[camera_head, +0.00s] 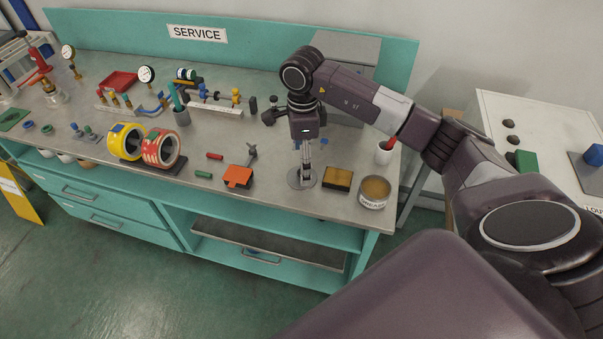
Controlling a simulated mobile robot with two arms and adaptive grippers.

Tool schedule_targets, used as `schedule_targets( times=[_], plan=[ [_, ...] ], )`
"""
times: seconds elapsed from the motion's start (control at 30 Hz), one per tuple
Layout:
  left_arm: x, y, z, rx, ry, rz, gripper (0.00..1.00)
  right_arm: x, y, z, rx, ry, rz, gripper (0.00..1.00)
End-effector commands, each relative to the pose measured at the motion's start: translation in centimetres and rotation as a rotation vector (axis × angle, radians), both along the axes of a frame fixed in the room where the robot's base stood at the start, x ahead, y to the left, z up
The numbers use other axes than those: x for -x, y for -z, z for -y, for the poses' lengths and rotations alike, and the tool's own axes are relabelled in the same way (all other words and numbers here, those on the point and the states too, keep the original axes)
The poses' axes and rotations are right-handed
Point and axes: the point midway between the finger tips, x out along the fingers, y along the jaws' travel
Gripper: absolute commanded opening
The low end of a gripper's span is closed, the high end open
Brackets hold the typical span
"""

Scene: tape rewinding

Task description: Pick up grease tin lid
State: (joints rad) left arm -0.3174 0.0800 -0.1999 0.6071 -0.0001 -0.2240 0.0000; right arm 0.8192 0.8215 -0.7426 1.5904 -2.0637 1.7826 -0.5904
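The grease tin (374,192) stands open near the front right of the bench, with brown grease showing and a "GREASE" label on its side. A flat grey disc, which looks like the grease tin lid (294,182), lies on the bench to the left of the tin. My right gripper (305,178) points straight down over the disc, its narrow fingers close together at the disc's middle. They hide part of it, and I cannot tell whether they grip it. My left gripper is not in view.
A yellow-topped dark block (338,179) sits between disc and tin. An orange block (238,176) lies to the left. A white cup (384,153) stands behind the tin. Tape rolls (160,148) stand farther left. The bench's front edge is close.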

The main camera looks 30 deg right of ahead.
Motion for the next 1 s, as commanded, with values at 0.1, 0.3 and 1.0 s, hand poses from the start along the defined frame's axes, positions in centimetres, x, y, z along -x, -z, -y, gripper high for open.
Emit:
schedule_targets(
  times=[0.1,0.3,1.0],
  plan=[
    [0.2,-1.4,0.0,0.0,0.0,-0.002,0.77,-0.1,1.6,0.1,-0.002,0.001,-0.006,0.8],
    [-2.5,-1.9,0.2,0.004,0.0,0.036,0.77,-0.2,3.9,0.2,-0.001,0.001,0.0,0.8],
    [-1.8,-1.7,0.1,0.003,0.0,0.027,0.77,-0.2,4.1,0.2,-0.001,0.0,0.0,0.29]
  ],
)
